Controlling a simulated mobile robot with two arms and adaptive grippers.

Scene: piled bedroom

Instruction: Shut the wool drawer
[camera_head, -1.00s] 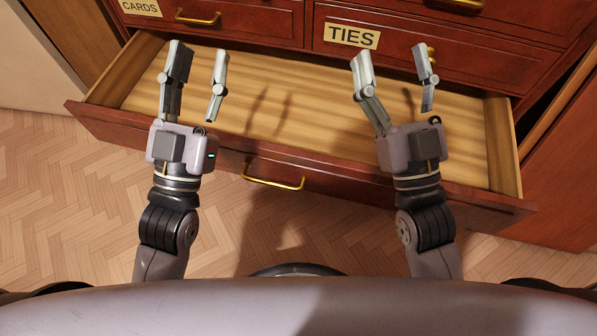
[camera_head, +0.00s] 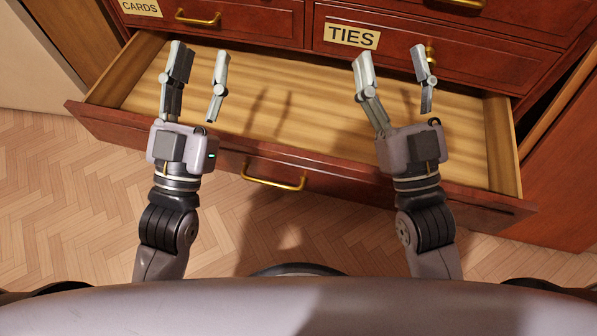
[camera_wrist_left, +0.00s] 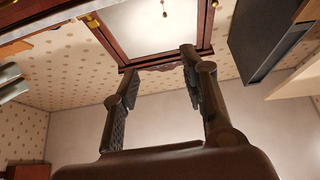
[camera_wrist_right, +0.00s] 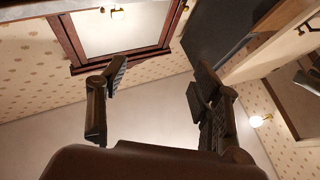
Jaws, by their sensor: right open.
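A wide wooden drawer with a red-brown front (camera_head: 336,187) and a brass handle (camera_head: 273,178) stands pulled out at the bottom of the cabinet. Its pale inside (camera_head: 300,95) is empty; no wool label shows on it. My left gripper (camera_head: 199,65) is open and empty above the drawer's left part. It also shows open in the left wrist view (camera_wrist_left: 158,72). My right gripper (camera_head: 392,65) is open and empty above the drawer's right part, and it shows open in the right wrist view (camera_wrist_right: 156,75). I cannot tell whether either gripper touches the drawer.
Above are shut drawers labelled CARDS (camera_head: 141,8) and TIES (camera_head: 351,36), with brass handles. Herringbone wood floor (camera_head: 70,210) lies in front. A red-brown panel (camera_head: 565,170) stands at the right. The wrist views show a framed mirror (camera_wrist_left: 155,28) and a patterned wall.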

